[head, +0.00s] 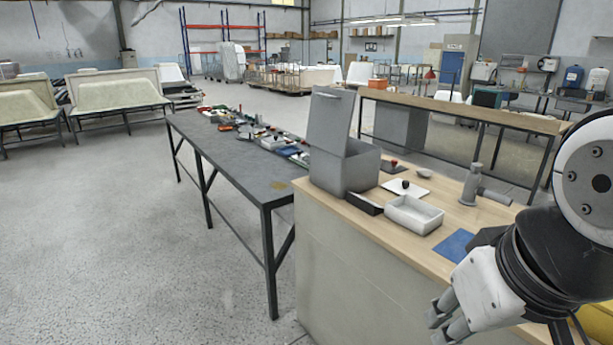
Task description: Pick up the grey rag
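I cannot make out a grey rag for certain. A dark grey flat piece (393,168) with a small red-topped item on it lies on the wooden counter (452,205), right of the open grey box; whether it is cloth is unclear. My gripper (442,321) is at the lower right, in front of the counter's near edge, pointing down and left. Its two fingers look apart, with nothing seen between them. My arm hides the right end of the counter.
The grey box (344,171) stands with its lid up. Near it are a white tray (414,214), a grey upright cylinder (470,186), a small bowl (424,174) and a blue sheet (455,245). A dark table (229,155) holds many small items.

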